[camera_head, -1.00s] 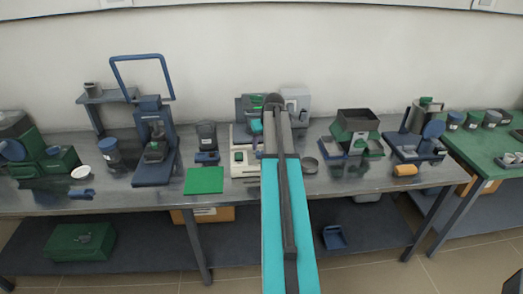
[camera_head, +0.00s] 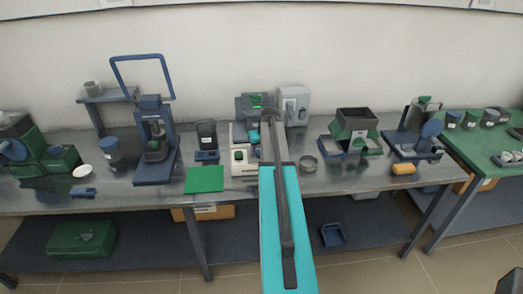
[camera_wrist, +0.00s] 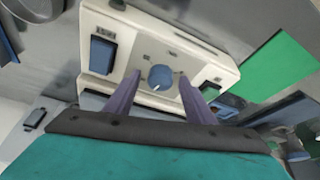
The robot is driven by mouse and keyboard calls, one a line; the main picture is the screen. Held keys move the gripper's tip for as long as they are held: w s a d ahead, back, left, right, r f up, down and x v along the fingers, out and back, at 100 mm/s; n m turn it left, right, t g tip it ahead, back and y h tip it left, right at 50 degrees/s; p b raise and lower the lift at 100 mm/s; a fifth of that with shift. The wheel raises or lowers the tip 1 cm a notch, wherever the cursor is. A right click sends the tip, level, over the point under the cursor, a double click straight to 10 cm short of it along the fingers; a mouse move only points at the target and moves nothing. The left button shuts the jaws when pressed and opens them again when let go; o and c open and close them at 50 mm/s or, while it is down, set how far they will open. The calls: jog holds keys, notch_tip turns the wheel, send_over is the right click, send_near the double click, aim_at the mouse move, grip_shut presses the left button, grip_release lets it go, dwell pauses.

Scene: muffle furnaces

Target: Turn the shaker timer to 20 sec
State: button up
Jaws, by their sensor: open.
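The shaker's white panel (camera_wrist: 140,50) fills the upper middle of the wrist view. A round blue knob (camera_wrist: 161,78) with a small white pointer mark sits on it; I cannot read the scale. My fingers are not clear there.
A green mat (camera_head: 204,179) lies left of the shaker, with a dark container (camera_head: 206,138) behind it. A grey device (camera_head: 296,103) stands behind, near the wall.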

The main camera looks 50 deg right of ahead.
jog(key=c, duration=1)
jog(key=shift+d, duration=0.4)
jog(key=shift+c, duration=0.3)
jog(key=shift+a+r, duration=0.1)
jog(key=shift+a, duration=0.15)
jog(key=shift+a+m+b, duration=0.1)
jog(key=shift+m+b, duration=0.2)
jog(key=shift+m, duration=0.1)
jog(key=shift+w+a+m+g+h+b, duration=0.1)
jog(key=shift+m+g+h+b, duration=0.35)
jog(key=shift+m, duration=0.75)
jog(key=shift+a+m+g+h+b, duration=0.15)
jog(key=shift+m+h+b, duration=0.45)
jog(key=shift+m, duration=0.6)
jog(key=shift+d, duration=0.1)
